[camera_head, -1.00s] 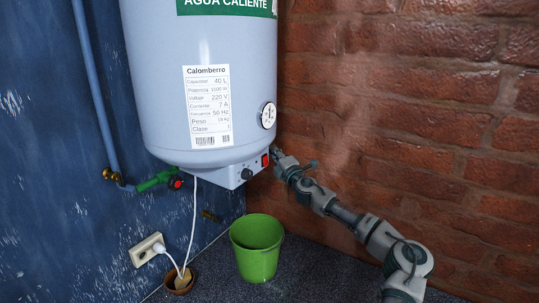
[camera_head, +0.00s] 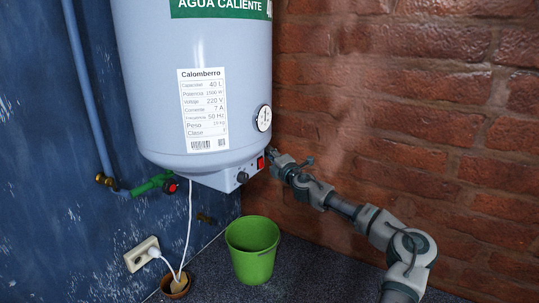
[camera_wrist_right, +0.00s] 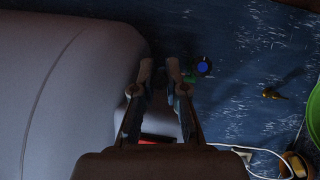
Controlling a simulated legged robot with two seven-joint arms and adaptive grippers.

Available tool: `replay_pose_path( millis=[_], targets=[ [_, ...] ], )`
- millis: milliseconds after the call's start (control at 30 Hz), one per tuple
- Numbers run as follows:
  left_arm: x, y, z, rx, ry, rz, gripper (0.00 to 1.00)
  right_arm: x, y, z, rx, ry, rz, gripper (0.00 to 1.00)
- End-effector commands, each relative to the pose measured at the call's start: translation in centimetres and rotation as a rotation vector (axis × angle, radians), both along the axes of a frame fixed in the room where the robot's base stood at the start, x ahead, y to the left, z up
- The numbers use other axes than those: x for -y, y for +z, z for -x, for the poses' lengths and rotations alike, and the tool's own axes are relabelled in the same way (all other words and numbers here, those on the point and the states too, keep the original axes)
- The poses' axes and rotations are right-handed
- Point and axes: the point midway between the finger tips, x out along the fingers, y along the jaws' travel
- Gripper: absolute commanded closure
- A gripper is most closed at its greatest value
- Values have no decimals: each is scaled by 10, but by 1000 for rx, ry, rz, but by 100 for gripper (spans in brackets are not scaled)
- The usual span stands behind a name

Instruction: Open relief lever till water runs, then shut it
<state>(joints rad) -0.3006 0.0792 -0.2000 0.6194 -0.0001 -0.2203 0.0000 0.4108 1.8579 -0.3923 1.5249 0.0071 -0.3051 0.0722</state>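The grey-white water heater (camera_head: 195,80) hangs in the corner, with a green valve fitting (camera_head: 150,184) and a red knob (camera_head: 170,187) under its left side. A relief lever cannot be made out clearly. My right gripper (camera_head: 272,155) is beside the heater's lower right edge, near the red switch (camera_head: 261,163); its fingertips are partly hidden there. In the right wrist view its two fingers (camera_wrist_right: 159,68) stand apart, with a dark, unclear shape between or behind them. A green part and blue knob (camera_wrist_right: 203,67) show beyond the right finger. My left gripper is not in view.
A green bucket (camera_head: 252,262) stands on the dark floor below the heater. A white cable runs from the heater to a wall socket (camera_head: 142,254), beside a small brown pot (camera_head: 175,284). The brick wall (camera_head: 420,110) is close to my right arm.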

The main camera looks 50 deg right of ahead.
Motion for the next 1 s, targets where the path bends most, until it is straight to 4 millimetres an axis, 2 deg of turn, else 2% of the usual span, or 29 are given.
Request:
replay_pose_path(
  millis=[33, 100, 400, 567, 767, 1000],
  targets=[
    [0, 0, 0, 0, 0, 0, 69, 3, 7, 2, 10, -10, 4, 76],
    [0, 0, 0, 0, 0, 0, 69, 3, 6, 2, 9, -9, 3, 63],
    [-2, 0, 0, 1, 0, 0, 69, -2, 4, 1, 5, -3, 3, 63],
    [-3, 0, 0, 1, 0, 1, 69, -8, 6, 7, 4, -1, 8, 63],
    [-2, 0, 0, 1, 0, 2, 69, -15, 2, 27, 8, -2, 5, 63],
    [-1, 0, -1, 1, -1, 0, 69, -29, -6, 68, 7, -4, 4, 63]
  ],
)
